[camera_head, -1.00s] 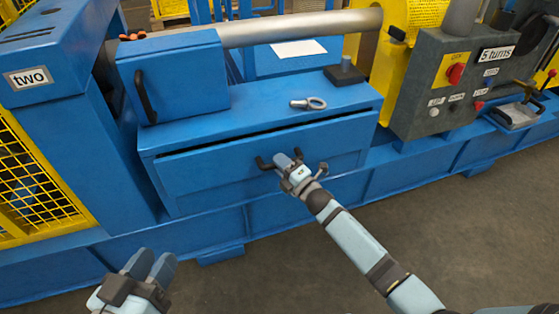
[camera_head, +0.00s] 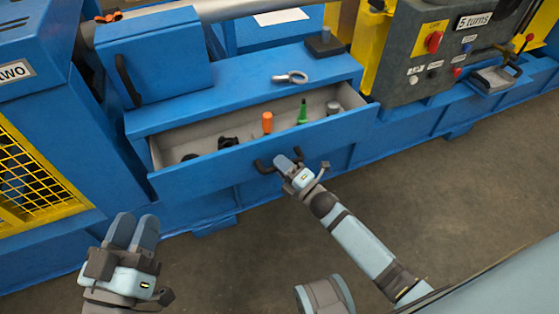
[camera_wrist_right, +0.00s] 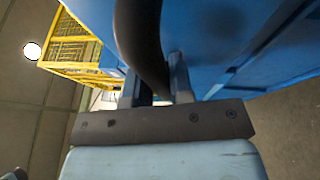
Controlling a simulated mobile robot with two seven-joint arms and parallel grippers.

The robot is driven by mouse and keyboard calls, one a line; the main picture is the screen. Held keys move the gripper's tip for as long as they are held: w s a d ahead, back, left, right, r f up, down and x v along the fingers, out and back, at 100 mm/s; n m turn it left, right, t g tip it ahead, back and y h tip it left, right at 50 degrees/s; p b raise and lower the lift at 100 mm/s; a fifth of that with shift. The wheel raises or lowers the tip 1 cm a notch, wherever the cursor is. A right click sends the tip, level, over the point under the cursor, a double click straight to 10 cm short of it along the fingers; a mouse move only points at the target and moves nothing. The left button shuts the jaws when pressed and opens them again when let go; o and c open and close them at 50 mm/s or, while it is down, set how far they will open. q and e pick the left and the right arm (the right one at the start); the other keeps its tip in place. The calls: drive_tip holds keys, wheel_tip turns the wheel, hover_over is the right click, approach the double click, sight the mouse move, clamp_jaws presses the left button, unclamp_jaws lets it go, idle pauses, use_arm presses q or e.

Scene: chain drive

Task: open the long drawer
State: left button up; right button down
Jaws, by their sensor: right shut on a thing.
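The long blue drawer (camera_head: 215,170) stands partly pulled out from under the blue bench top. Its pale inside shows. My right gripper (camera_head: 285,164) is shut on the dark drawer handle (camera_head: 262,167) at the middle of the front. The right wrist view shows the dark curved handle (camera_wrist_right: 143,45) between its fingers (camera_wrist_right: 162,85). My left gripper (camera_head: 132,230) is empty, away from the drawer at the lower left, with its fingers close together.
In the drawer lie an orange-handled item (camera_head: 267,122), a green item (camera_head: 303,114) and dark parts (camera_head: 228,142). A metal ring part (camera_head: 290,77) and a dark block (camera_head: 325,45) are on the bench top. A blue box (camera_head: 160,65) stands left. The floor in front is free.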

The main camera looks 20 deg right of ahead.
drive_tip(key=c, duration=1)
unclamp_jaws()
use_arm(q)
drive_tip(key=r+p, duration=0.1)
drive_tip(key=p, duration=0.1)
drive_tip(key=shift+s+a+r+t+y+p, duration=0.1)
drive_tip(key=shift+a+r+t+y+p, duration=0.25)
drive_tip(key=shift+t+y, duration=0.05)
use_arm(e)
drive_tip(key=v, duration=1.3)
drive_tip(key=shift+s+d+f, duration=0.1)
drive_tip(key=shift+s+d, duration=0.1)
drive_tip(key=shift+s, duration=0.15)
use_arm(q)
drive_tip(key=shift+d+r, duration=0.15)
drive_tip(key=shift+r, duration=0.05)
